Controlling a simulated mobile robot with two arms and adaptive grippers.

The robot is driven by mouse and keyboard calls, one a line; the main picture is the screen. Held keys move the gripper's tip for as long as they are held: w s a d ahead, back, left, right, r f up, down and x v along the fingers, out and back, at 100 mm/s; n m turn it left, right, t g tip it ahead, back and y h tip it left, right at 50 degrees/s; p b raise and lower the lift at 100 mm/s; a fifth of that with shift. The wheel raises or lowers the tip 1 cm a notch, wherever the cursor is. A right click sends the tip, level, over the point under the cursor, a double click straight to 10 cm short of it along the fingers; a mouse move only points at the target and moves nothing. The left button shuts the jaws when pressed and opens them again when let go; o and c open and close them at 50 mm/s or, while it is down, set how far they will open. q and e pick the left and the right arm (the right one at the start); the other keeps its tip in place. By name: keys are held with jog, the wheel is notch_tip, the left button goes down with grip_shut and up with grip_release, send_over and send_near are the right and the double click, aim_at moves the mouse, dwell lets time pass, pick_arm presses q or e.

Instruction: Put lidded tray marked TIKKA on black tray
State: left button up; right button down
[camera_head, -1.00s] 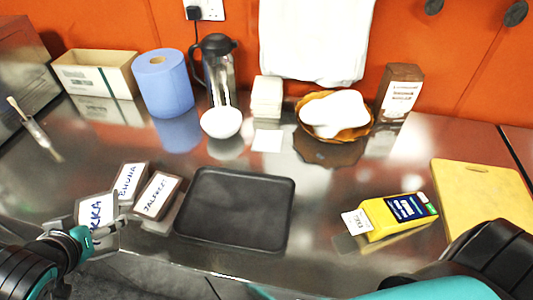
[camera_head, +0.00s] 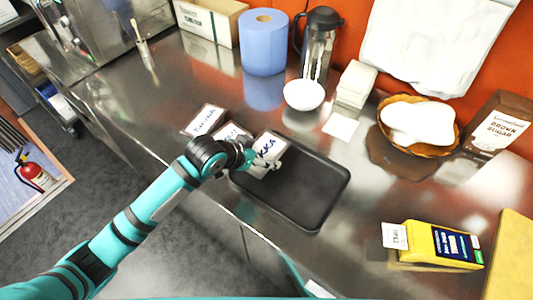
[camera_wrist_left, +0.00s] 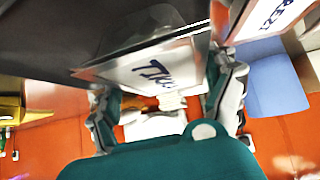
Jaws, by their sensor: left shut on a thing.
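The lidded tray marked TIKKA (camera_head: 268,147) is in my left gripper (camera_head: 259,164), over the left end of the black tray (camera_head: 318,192). In the left wrist view the TIKKA tray (camera_wrist_left: 155,72) sits between the two fingers of the left gripper (camera_wrist_left: 165,95), its label partly cut off. The gripper is shut on it. The head view does not clearly show whether the TIKKA tray touches the black tray. The black tray is otherwise empty. My right gripper is not in view.
Two more lidded trays, BHUNA (camera_head: 206,119) and the partly hidden JALFREZI (camera_head: 232,131), lie just left of the black tray. A white bowl (camera_head: 304,95) stands behind it.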

aim_at(265, 158)
pick_arm(q)
jog(key=shift+w+d, duration=0.7)
jog(key=shift+d, duration=0.05)
jog(key=shift+f+p, duration=0.65)
jog(key=shift+f, duration=1.2)
jog(key=o, duration=1.5)
jog(key=b+v, duration=0.1)
jog(key=v, duration=1.1)
jog(key=shift+s, duration=0.15)
